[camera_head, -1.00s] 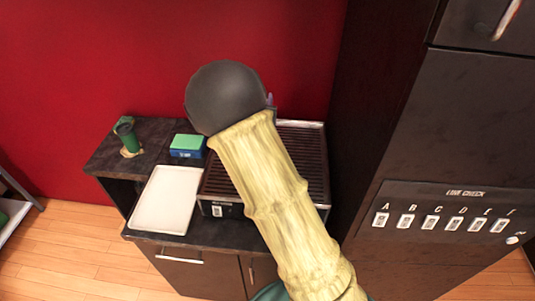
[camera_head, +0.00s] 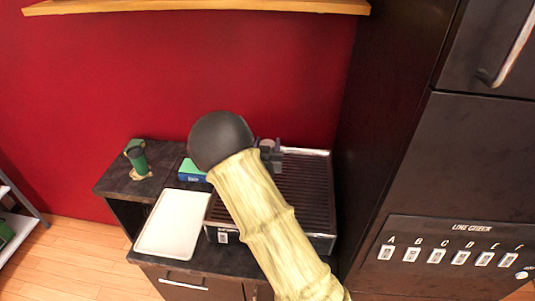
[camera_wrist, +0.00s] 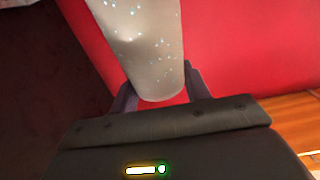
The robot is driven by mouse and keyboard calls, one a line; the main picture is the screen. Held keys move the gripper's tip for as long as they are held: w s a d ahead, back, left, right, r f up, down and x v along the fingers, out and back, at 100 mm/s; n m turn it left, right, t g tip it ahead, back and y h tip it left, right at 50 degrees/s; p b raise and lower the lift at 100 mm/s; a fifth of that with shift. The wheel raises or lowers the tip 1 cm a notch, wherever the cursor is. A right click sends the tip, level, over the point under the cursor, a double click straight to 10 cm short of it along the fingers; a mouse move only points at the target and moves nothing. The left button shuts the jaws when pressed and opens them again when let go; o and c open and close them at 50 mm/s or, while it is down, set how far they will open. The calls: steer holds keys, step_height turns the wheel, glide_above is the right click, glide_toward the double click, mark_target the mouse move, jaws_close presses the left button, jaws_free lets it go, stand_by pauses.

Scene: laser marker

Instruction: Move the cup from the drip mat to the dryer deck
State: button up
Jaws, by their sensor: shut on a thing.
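My gripper (camera_head: 270,153) shows in part past the dark round joint of my arm, over the back of a dark ribbed deck. In the wrist view my gripper (camera_wrist: 160,92) is shut on a pale grey, speckled cup (camera_wrist: 145,50), one dark finger on each side. Only a small part of the cup (camera_head: 267,143) shows in the head view. The ribbed deck (camera_head: 308,185), likely the dryer deck, has a metal back edge and a labelled front. A white rectangular tray (camera_head: 170,225), perhaps the drip mat, lies empty left of it. Whether the cup touches the deck is hidden.
A green and dark cup-like thing (camera_head: 138,160) stands on a tan pad at the far left of the counter. A blue and green box (camera_head: 192,172) sits behind the tray. A tall dark cabinet (camera_head: 440,160) stands close on the right. A wooden shelf (camera_head: 200,6) hangs above.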

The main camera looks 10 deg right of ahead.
steer(key=shift+f+p, duration=0.6)
steer(key=shift+f, duration=1.4)
steer(key=shift+f, duration=0.15)
steer(key=o, duration=1.5)
